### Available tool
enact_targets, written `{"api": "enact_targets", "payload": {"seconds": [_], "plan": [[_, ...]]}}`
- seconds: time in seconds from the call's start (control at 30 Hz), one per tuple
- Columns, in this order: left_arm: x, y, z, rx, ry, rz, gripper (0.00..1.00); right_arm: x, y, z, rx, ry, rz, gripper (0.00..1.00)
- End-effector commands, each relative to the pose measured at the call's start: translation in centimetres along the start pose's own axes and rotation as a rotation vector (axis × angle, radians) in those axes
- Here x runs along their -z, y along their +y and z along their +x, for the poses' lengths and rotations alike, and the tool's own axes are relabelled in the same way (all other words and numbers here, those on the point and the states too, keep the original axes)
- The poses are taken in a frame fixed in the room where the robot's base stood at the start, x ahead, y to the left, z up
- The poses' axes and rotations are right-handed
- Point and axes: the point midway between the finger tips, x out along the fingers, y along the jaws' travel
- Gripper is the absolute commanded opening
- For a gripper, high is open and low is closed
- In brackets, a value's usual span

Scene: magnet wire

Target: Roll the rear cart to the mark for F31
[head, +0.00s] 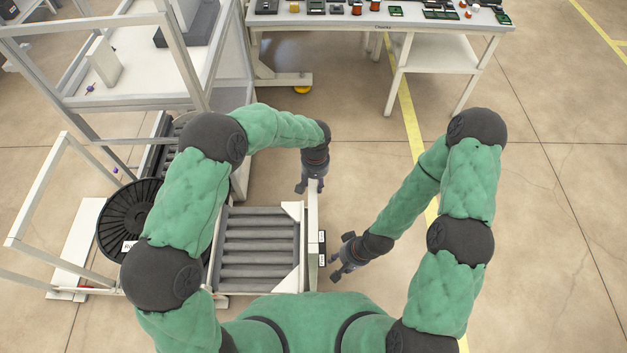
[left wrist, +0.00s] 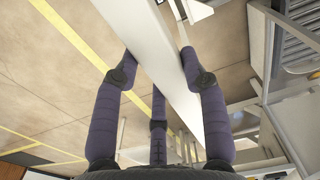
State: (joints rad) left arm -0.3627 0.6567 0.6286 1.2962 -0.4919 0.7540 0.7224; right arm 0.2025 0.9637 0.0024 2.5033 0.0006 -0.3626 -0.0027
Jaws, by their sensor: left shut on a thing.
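A roller-topped cart (head: 255,243) with a pale frame stands in front of me; I cannot tell from its labels whether it is the rear cart. Its right side has an upright white panel with two small labels (head: 321,250), too small to read. My left gripper (head: 315,188) is shut on the far end of this white panel. In the left wrist view the fingers (left wrist: 163,75) straddle the long white bar (left wrist: 150,45). My right gripper (head: 338,258) is open and empty, just right of the labels. No floor mark reading F31 can be made out.
A black reel (head: 130,222) sits left of the cart beside a white-framed machine (head: 120,100). A white bench (head: 420,52) with small parts stands at the back. A yellow line (head: 410,115) crosses the floor. The floor at right (head: 560,200) is clear.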

Motion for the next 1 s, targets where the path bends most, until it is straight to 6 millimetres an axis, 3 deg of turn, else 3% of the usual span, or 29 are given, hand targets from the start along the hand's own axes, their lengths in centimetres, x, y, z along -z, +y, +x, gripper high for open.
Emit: {"api": "enact_targets", "payload": {"seconds": [0.03, 0.07, 0.13, 0.57, 0.67, 1.0], "plan": [[-0.3, 0.3, 0.2, -0.004, -0.005, -0.001, 0.0, 0.0, 0.0, 0.0, 0.0, 0.0, 0.0, 0.4], [-0.3, 0.3, 0.2, -0.004, -0.004, -0.001, 0.48, 0.0, 0.0, 0.0, 0.0, 0.0, 0.0, 0.4], [-0.3, 0.3, 0.2, -0.004, -0.004, -0.001, 0.67, 0.0, 0.0, 0.0, 0.0, 0.0, 0.0, 0.4], [0.0, 0.2, -0.5, -0.004, 0.002, -0.001, 0.67, 0.0, 0.0, 0.0, 0.0, 0.0, 0.0, 0.4], [0.0, 0.2, -1.7, -0.004, 0.003, 0.0, 0.67, 0.0, 0.0, 0.0, 0.0, 0.0, 0.0, 0.4], [0.0, 0.3, -8.2, -0.005, 0.004, 0.0, 0.67, 0.0, 0.0, 0.0, 0.0, 0.0, 0.0, 0.4]]}}
